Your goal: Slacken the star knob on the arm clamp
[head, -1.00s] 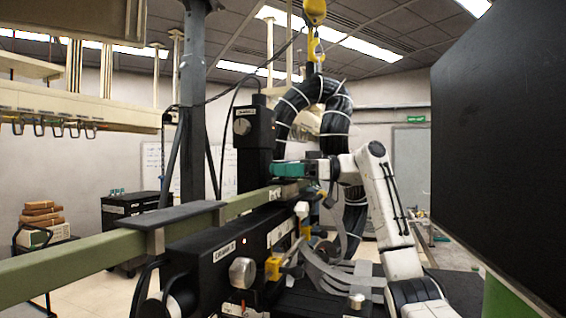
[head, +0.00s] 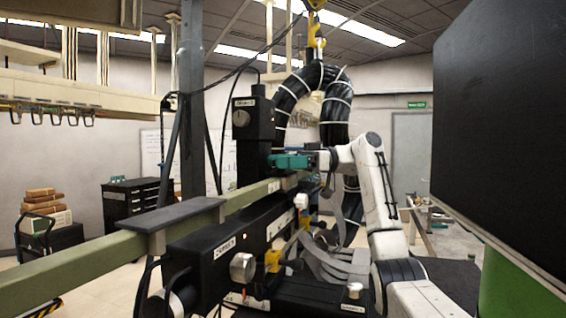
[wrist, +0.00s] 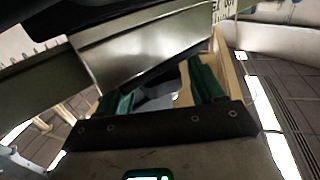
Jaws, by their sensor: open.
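In the head view my gripper (head: 272,161), with teal fingers, points left beside the lower part of an upright black unit (head: 254,125) on the green rail. Whether it touches the unit cannot be told. In the wrist view my gripper (wrist: 158,85) shows two teal fingers apart, with a pale metal band across their tips and nothing clearly held between them. I cannot pick out a star knob for certain. A small pale knob (head: 301,201) sits below my gripper.
The green rail (head: 100,262) runs from front left to below my gripper. Thick black hoses (head: 340,95) hang behind it from a yellow hook (head: 316,45). A large dark panel (head: 500,130) stands close on the right. Grey curved strips (head: 335,262) lie below the arm.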

